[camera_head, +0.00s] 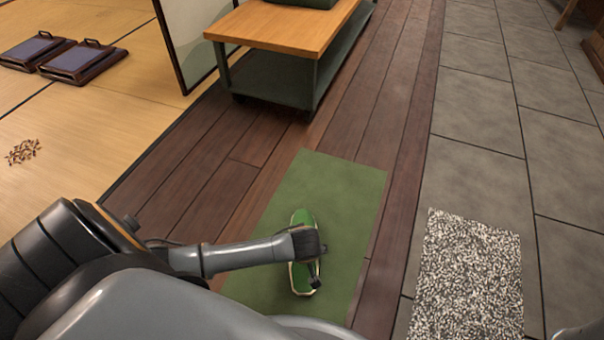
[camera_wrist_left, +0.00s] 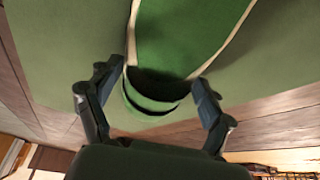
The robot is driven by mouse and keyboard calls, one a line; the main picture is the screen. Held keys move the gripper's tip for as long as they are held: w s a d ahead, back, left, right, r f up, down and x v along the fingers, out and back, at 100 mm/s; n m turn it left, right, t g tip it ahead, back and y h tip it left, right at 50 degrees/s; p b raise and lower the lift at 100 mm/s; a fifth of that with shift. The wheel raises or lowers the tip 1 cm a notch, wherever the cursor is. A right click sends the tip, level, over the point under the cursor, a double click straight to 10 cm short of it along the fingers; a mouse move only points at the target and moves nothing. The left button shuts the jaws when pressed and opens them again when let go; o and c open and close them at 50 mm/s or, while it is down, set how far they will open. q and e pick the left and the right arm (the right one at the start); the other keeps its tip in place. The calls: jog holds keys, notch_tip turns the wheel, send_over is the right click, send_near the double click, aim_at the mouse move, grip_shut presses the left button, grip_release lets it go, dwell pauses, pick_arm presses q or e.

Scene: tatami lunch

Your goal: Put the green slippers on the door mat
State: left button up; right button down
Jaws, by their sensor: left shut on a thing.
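A green slipper (camera_head: 302,217) with a pale edge is at the green mat (camera_head: 335,180), in the lower middle of the head view. My left gripper (camera_head: 313,265) reaches across it from the left and hides its middle. In the left wrist view, the slipper (camera_wrist_left: 185,35) lies between the two fingers of my left gripper (camera_wrist_left: 160,82), which are shut on it. Whether the slipper rests on the mat or is slightly above it is hard to tell. I see no second slipper. My right gripper is not in view.
A speckled grey-and-white mat (camera_head: 466,280) lies on the stone tiles at right. A low wooden-topped cart (camera_head: 285,28) stands behind the green mat. Dark floor seats (camera_head: 82,62) and a scatter of small brown bits (camera_head: 23,151) are on the tatami at left.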

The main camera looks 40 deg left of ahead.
pick_arm(q)
jog(key=shift+f, duration=0.1)
jog(key=shift+f, duration=0.15)
jog(key=o, duration=1.3)
